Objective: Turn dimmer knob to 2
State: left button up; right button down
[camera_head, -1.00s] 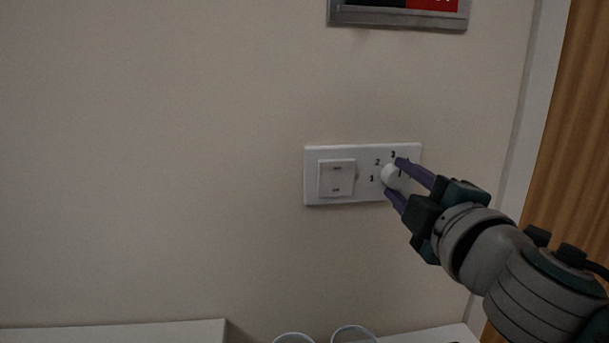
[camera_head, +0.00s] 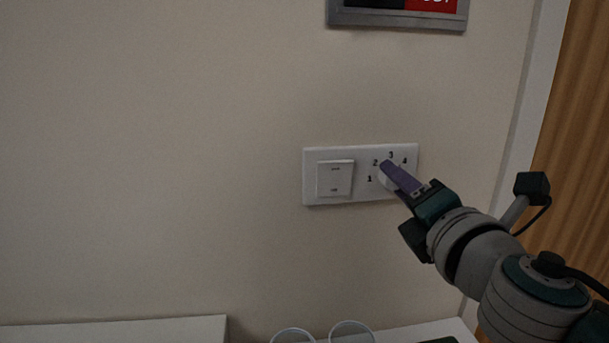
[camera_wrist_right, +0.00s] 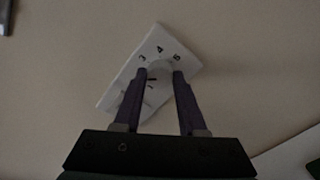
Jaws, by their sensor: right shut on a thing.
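The white round dimmer knob (camera_head: 383,181) sits on the right half of a white wall plate (camera_head: 350,199). Printed numbers 1, 2, 3 and 4 show around it in the head view. My right gripper (camera_head: 384,169) is shut on the knob; one purple finger covers much of it there. In the right wrist view, the knob (camera_wrist_right: 158,67) lies between the two fingers of the gripper (camera_wrist_right: 160,76), with 3, 4 and 5 beyond it. A small dark mark shows on the knob, but I cannot tell which number it points to. My left gripper is not in view.
A square rocker switch (camera_head: 335,179) is on the plate's left half. A framed sign (camera_head: 398,20) hangs above. White furniture tops (camera_head: 115,332) and two round rims (camera_head: 352,328) are below. A wooden surface (camera_head: 575,130) stands at the right.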

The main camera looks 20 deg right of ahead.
jog(key=shift+n, duration=0.6)
jog(key=shift+c, duration=2.3)
grip_release()
jog(key=shift+s, duration=0.1)
jog(key=b+v, duration=0.1)
jog(key=v, duration=0.8)
jog(key=shift+s, duration=0.4)
